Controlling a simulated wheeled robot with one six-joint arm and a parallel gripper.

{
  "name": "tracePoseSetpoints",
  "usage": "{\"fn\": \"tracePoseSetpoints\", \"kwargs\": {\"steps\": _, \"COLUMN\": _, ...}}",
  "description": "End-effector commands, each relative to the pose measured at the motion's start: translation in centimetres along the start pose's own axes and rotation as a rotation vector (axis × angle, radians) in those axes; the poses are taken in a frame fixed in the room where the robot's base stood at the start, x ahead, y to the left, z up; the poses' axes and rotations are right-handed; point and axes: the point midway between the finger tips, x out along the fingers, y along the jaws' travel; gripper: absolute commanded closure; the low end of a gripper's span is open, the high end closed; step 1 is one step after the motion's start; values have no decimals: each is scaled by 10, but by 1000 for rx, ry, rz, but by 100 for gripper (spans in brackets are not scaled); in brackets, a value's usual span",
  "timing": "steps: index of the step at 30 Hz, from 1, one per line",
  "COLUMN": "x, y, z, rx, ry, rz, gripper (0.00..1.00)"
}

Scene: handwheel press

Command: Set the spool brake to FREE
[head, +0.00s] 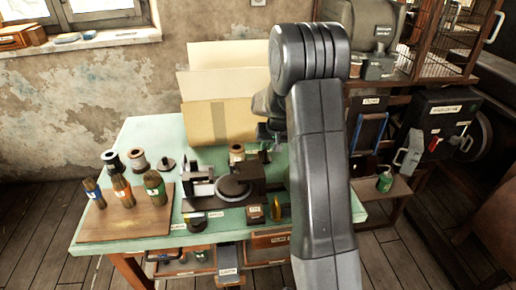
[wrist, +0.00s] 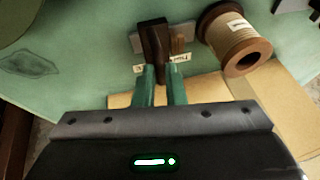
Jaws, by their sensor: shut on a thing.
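In the wrist view, my gripper (wrist: 161,74) has its two green fingers closed on the end of a dark brown lever (wrist: 153,40), which looks like the spool brake. The lever stands on a small grey base (wrist: 136,43) on the green tabletop. Small white labels lie on both sides of the fingertips; the right one (wrist: 180,58) is too small and partly covered to read. In the head view my arm hides most of the lever, and the spool (head: 237,153) shows left of my gripper (head: 270,143).
Tan boards (head: 219,124) stand upright along the table's back edge, close to my gripper. A press with a round dark wheel (head: 234,188) stands mid-table. Shelves and a cage (head: 443,39) are at the right.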

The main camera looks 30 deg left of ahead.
Motion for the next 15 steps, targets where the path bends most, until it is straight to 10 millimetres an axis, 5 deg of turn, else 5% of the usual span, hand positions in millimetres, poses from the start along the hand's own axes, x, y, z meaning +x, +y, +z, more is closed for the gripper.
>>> {"fn": "tracePoseSetpoints", "kwargs": {"steps": 11, "x": -2, "y": 13, "z": -2, "rx": -1, "ry": 3, "rz": 1, "gripper": 100}}
{"fn": "tracePoseSetpoints", "kwargs": {"steps": 15, "x": -3, "y": 13, "z": -2, "rx": -1, "ry": 3, "rz": 1, "gripper": 68}}
